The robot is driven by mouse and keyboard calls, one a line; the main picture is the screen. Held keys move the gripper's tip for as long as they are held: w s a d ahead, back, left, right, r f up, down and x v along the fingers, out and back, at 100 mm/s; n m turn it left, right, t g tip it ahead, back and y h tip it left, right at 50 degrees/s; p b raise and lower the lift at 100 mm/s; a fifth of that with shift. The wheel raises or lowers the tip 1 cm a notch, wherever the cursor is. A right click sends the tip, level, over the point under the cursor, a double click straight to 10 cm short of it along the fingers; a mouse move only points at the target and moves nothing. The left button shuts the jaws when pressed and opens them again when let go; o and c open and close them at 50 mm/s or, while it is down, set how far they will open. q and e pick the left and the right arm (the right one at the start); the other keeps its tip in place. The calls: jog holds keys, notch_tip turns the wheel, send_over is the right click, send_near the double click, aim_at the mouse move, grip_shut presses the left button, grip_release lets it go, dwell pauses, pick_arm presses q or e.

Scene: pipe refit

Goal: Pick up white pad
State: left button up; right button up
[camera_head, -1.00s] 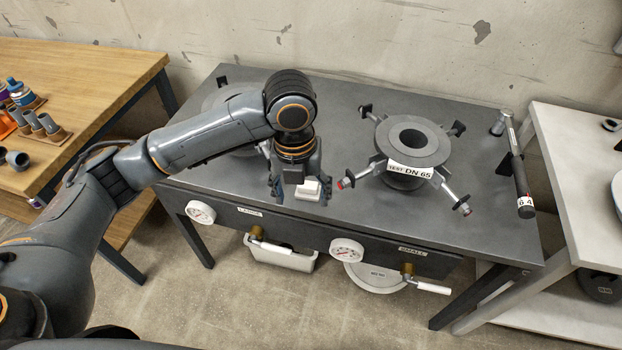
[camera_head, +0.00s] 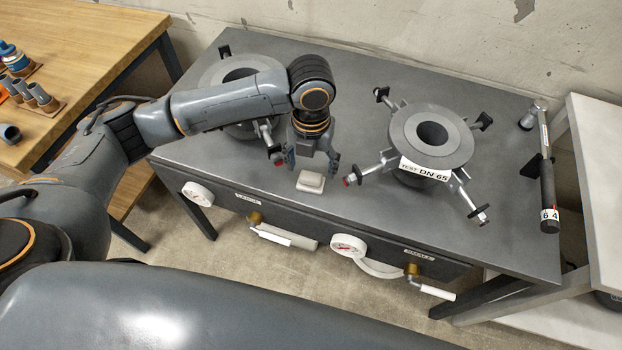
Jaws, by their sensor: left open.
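The white pad (camera_head: 310,182) is a small, pale, rounded block lying on the dark grey bench top (camera_head: 340,110) near its front edge. My left gripper (camera_head: 311,169) is open and points down just behind the pad. In this view its two fingers stand apart to the left and right above the pad, and nothing shows between them. I cannot tell whether a finger touches the pad. My right gripper is not in view.
A flange fixture marked DN 65 (camera_head: 432,137) with clamp arms stands right of the gripper. A larger fixture (camera_head: 215,75) is partly behind my left arm. A torque wrench (camera_head: 546,165) lies at the right. Gauges (camera_head: 347,246) and valves line the bench front.

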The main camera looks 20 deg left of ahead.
aim_at(311, 176)
pick_arm(q)
jog(key=shift+f, duration=0.6)
jog(key=f, duration=0.3)
jog(key=shift+w+a+f, duration=0.1)
jog(key=shift+w+f, duration=0.15)
jog(key=shift+f, duration=0.5)
jog(key=c, duration=0.9)
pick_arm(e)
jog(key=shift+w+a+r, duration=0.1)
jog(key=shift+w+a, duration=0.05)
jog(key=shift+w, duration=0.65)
